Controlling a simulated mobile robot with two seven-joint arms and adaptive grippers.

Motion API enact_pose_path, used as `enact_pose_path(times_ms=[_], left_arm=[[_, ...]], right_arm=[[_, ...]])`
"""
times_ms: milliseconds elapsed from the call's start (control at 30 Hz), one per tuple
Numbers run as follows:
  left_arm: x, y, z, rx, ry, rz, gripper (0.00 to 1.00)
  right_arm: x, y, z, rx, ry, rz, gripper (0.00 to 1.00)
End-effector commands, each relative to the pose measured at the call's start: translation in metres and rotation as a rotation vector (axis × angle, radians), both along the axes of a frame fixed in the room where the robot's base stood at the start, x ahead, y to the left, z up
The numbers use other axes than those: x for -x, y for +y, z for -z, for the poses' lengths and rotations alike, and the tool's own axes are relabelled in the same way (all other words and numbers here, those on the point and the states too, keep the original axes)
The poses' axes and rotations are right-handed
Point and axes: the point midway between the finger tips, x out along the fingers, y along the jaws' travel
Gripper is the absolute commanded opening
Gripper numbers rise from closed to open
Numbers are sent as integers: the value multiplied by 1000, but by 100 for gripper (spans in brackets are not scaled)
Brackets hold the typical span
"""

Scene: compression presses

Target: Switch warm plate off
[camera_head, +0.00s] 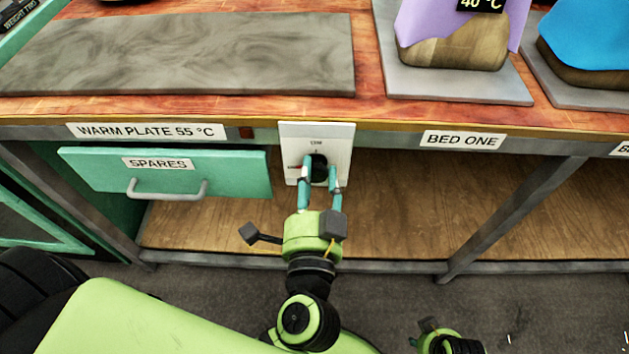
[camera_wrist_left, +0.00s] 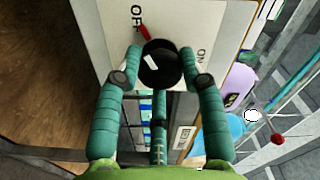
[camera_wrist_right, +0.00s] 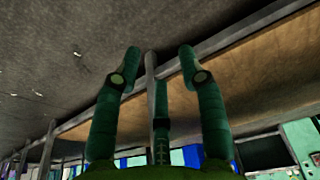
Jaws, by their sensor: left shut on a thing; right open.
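The warm plate (camera_head: 190,55) is a grey marbled slab on the bench, above the label "WARM PLATE 55 °C" (camera_head: 146,131). Its white switch panel (camera_head: 341,140) is on the bench front, right of that label. My left gripper (camera_head: 319,170) is shut on the panel's black round knob (camera_wrist_left: 160,66), one finger on each side.
A small dark red square (camera_head: 246,132) sits on the bench edge. A green "SPARES" drawer (camera_head: 230,172) is left of the panel. Bench legs (camera_head: 510,220) and a wooden lower shelf (camera_head: 420,205) are below. Covered presses stand on grey bases (camera_head: 460,88) at the right.

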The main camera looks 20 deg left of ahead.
Motion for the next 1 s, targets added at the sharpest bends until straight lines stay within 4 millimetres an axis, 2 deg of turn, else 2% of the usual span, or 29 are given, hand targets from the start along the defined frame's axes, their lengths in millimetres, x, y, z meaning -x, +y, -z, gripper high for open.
enact_pose_path(times_ms=[200,567,600,633,1000], left_arm=[[0,-4,0,30,-9,11,7],[0,-3,-2,32,-11,11,7],[0,-3,-2,32,-12,11,56],[0,-3,-2,31,-11,10,64],[2,-2,-1,27,-9,4,64]], right_arm=[[-1,0,-7,0,-4,1,41],[-2,0,-8,0,-6,1,41],[-2,0,-8,0,-6,1,41],[-2,0,-8,0,-6,1,41],[-1,0,-7,0,-3,0,41]])
